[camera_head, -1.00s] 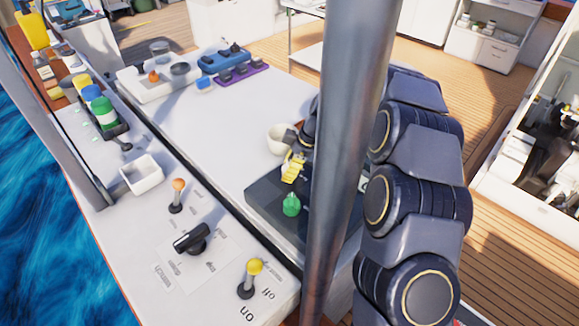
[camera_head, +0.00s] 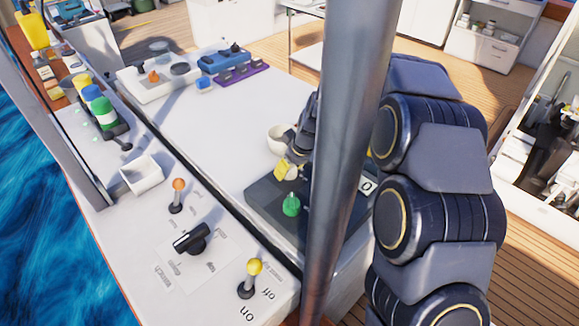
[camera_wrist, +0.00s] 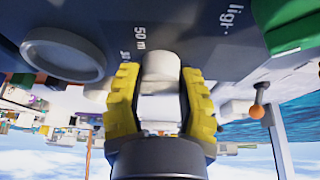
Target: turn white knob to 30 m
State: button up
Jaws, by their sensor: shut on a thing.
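The white knob (camera_wrist: 161,68) sits on the dark panel (camera_wrist: 205,30), between the yellow fingers of my gripper (camera_wrist: 161,95) in the wrist view. My gripper is shut on it. A label reading "50 m" (camera_wrist: 139,38) is beside the knob, with another label partly cut off below it. I cannot make out a 30 m mark or the knob's pointer. In the head view my gripper (camera_head: 284,170) is at the far part of the dark panel (camera_head: 265,200), and its fingers and wrist hide the knob.
A green knob (camera_head: 291,204) stands on the same panel, close to my gripper. A white bowl (camera_head: 278,138) is just behind. Yellow (camera_head: 254,267) and orange (camera_head: 179,184) levers and a black handle (camera_head: 192,238) stand on the left counter. A metal pole (camera_head: 345,150) hides part of the panel.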

jog(key=shift+m, duration=0.4)
jog(key=o, duration=1.1)
jog(key=shift+r, duration=0.15)
jog(key=v, duration=1.2)
jog(key=shift+s+f, duration=0.1)
jog(key=shift+f, duration=0.1)
